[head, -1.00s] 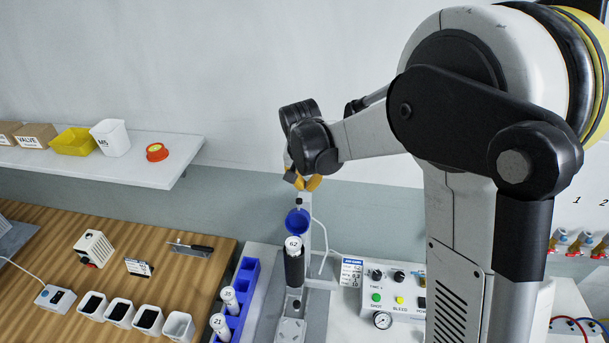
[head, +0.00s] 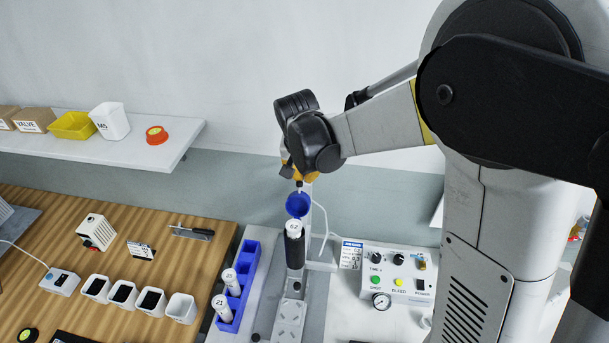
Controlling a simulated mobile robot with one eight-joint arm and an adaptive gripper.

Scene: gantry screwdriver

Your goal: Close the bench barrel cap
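The bench barrel (head: 294,249) is a dark cylinder with a white top marked with a number, standing upright in a metal stand. Its blue cap (head: 298,204) is a round cup shape just above and behind the barrel top, tilted open with its inside facing me. My gripper (head: 298,178), with orange-yellow parts, is directly above the cap, at or very close to its upper edge. Dark arm links hide most of the fingers, so I cannot see whether they are open or touching the cap.
A blue rack (head: 238,290) with white barrels stands left of the stand. A control box (head: 393,272) with knobs and buttons is to the right. A wooden bench (head: 60,213) with several small white bins lies at left, below a white shelf (head: 160,150).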

